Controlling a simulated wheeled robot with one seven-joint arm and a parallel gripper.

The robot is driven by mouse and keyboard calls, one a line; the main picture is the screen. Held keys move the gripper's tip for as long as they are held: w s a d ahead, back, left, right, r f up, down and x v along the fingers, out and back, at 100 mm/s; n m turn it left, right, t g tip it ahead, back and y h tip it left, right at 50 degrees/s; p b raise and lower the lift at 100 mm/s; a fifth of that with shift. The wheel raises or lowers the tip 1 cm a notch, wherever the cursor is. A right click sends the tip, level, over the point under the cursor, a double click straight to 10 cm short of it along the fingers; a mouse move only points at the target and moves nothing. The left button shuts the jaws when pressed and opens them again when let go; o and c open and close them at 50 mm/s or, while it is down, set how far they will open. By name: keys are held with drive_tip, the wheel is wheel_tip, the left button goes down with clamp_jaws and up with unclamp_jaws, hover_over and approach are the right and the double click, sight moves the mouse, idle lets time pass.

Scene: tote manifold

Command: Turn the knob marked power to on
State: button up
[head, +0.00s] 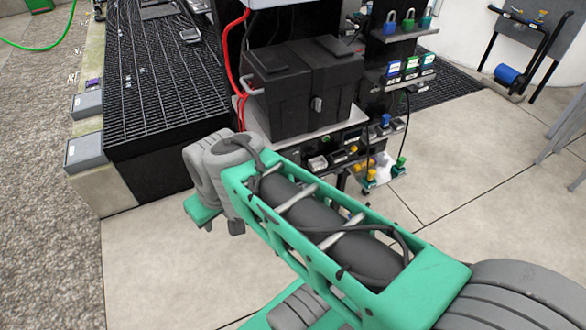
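No knob marked power can be picked out, as the labels are too small to read. Below a black box (302,92) on a grey shelf is a cluster of small controls and fittings (345,155) in black, yellow and white. A blue knob-like part (385,120) and a green one (400,161) sit at its right. My green arm reaches up from the lower right, and its grey wrist joint ends left of and below this cluster. My gripper's fingers do not show. The arm's link may hide part of the cluster's lower left.
Padlocks (408,20) in blue, green and teal stand on an upper shelf, with tagged items (411,67) below. Red cables run down left of the black box. A dark grated platform (160,80) stands at left. Clear tiled floor (480,170) lies at right.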

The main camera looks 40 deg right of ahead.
drive_tip(key=w+d+f+n+t+b, duration=0.1)
drive_tip(key=w+d+f+t+b, duration=0.1)
drive_tip(key=w+d+f+b, duration=0.3)
drive_tip(key=w+d+f+n+t+y+b, duration=0.1)
drive_tip(key=w+d+f+n+t+b, duration=0.15)
drive_tip(key=f+b, duration=0.5)
drive_tip(key=w+d+f+n+t+b, duration=0.1)
drive_tip(key=w+d+f+t+b, duration=0.15)
drive_tip(key=w+f+b, duration=0.35)
drive_tip(key=s+d+f+t+h+b, duration=0.35)
drive_tip(key=d+b, duration=0.45)
drive_tip(key=d, duration=0.3)
drive_tip(key=s+d+f+t+h+b, duration=0.2)
drive_tip(key=d+f+t+h+b, duration=0.15)
drive_tip(key=d+b, duration=0.6)
drive_tip(key=d+p+x, duration=0.1)
drive_tip(key=x, duration=0.7)
drive_tip(key=shift+d+y, duration=0.3)
drive_tip(key=shift+y, duration=0.1)
drive_tip(key=shift+w+n, duration=0.1)
drive_tip(key=shift+n, duration=0.15)
drive_tip(key=shift+c, duration=0.4)
clamp_jaws()
